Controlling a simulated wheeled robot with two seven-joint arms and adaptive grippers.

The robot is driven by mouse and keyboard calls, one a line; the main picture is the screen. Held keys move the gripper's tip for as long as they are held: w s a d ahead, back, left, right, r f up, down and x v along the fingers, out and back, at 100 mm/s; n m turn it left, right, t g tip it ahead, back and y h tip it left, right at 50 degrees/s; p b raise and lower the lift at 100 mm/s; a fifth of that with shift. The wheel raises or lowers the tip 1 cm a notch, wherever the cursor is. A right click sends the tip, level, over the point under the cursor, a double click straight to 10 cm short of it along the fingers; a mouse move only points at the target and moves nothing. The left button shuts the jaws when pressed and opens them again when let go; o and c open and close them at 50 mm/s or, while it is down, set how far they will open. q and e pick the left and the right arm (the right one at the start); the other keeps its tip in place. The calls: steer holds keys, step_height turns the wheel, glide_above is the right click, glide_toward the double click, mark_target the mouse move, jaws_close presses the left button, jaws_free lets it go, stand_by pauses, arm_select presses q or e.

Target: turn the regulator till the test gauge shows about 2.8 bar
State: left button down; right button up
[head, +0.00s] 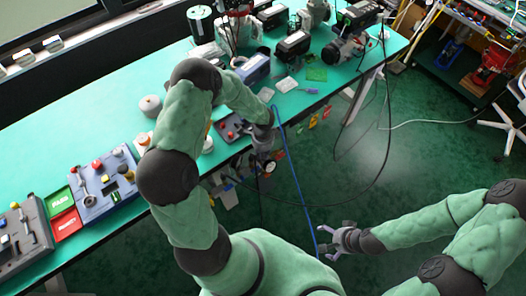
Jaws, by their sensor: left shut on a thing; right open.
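My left gripper (264,153) is at the front edge of the green bench, pointing down. It is shut on what appears to be the regulator, which its fingers and wrist mostly hide. A small round white-faced gauge (270,167) shows just below the fingers. Its needle is too small to read, and I cannot tell if it is the test gauge. My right gripper (338,241) is open and empty, low over the floor and apart from the bench. A blue hose (296,180) runs from the bench edge down past the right gripper.
The green bench (105,115) carries control panels (104,185), green and red trays (65,222) at left, and several valve units (292,47) at the back. A small panel (229,127) lies beside my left wrist. Black cables hang at the bench's right. Floor in front is open.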

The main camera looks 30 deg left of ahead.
stand_by(0.4)
arm_select(q)
steer(key=c, duration=1.2)
jaws_free()
step_height(320, 180, up, 12)
